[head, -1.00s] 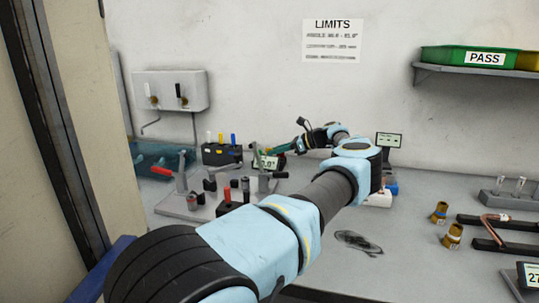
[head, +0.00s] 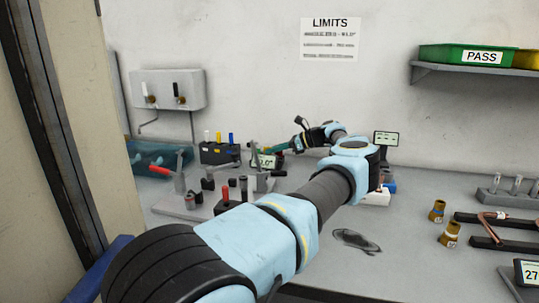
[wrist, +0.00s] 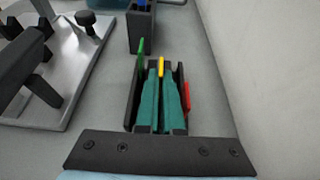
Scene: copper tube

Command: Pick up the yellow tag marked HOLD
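The yellow tag (wrist: 161,67) shows in the wrist view as a thin upright strip between the tips of my gripper (wrist: 161,80). The two teal fingers are close together, with a narrow dark gap between them. I cannot tell whether they press on the tag. Its HOLD marking is not readable from here. A green tag (wrist: 140,54) stands just left of the fingers and a red tag (wrist: 187,98) just right. In the head view my gripper (head: 279,148) reaches left near the back wall, and the yellow tag cannot be made out there.
A black block with coloured handles (head: 219,153) stands beyond the fingertips. The wall runs close along the right of the wrist view.

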